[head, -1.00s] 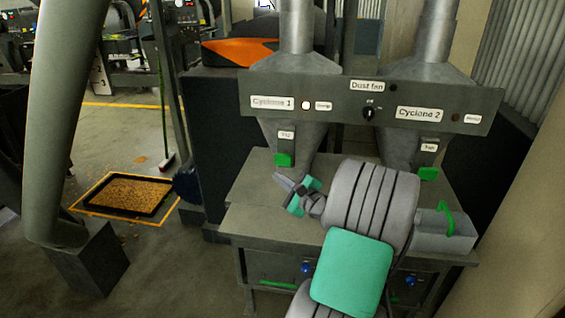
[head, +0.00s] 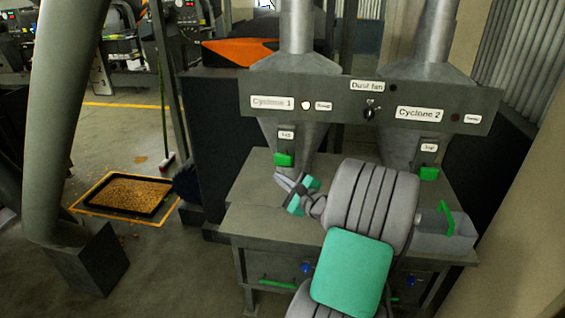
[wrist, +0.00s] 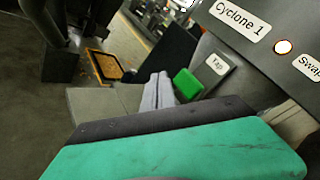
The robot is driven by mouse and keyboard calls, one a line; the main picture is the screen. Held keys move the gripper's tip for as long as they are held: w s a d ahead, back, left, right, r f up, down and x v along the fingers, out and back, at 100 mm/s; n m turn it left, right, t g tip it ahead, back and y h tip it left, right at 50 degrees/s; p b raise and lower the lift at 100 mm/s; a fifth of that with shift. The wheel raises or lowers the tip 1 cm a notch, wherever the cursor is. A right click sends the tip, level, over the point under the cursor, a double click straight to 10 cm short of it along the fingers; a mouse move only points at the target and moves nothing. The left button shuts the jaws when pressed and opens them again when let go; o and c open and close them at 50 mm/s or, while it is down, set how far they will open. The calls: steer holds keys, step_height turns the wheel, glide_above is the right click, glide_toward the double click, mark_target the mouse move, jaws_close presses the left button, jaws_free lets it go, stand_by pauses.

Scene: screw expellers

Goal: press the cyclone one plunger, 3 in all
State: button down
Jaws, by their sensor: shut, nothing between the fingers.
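The cyclone one plunger is a green block (head: 284,160) under a "Tap" label on the left cone, below the "Cyclone 1" sign (head: 272,103). In the wrist view the green plunger (wrist: 187,85) shows just right of my fingertips. My gripper (head: 280,178) is shut and empty, just below and slightly left of the plunger in the head view. In the wrist view my gripper (wrist: 158,92) has its fingers together beside the plunger. I cannot tell whether they touch it. A lamp (head: 306,105) right of the sign is lit.
A second green plunger (head: 429,173) sits under "Cyclone 2" (head: 419,114). A grey box with a green handle (head: 447,218) stands at the table's right. The grey table (head: 255,222) is clear at its left. A tray of grains (head: 128,194) lies on the floor.

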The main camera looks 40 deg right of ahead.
steer(key=w+a+f+n+g+y, duration=0.1)
steer(key=w+a+n+g+y, duration=0.15)
steer(key=a+n, duration=0.75)
steer(key=w+a+f+n+g+y, duration=0.15)
steer(key=a+n+g, duration=0.3)
steer(key=a, duration=0.85)
steer(key=s+a+n+g+h, duration=0.1)
steer(key=s+a+n+g, duration=0.1)
steer(key=s+a+n, duration=0.4)
steer(key=s+a+n+g+h, duration=0.1)
steer(key=s+a+n+g, duration=0.2)
steer(key=s, duration=0.9)
steer(key=a+n, duration=0.3)
steer(key=n, duration=0.1)
steer(key=shift+s+g, duration=0.3)
steer(key=shift+s, duration=0.1)
steer(key=shift+r, duration=0.1)
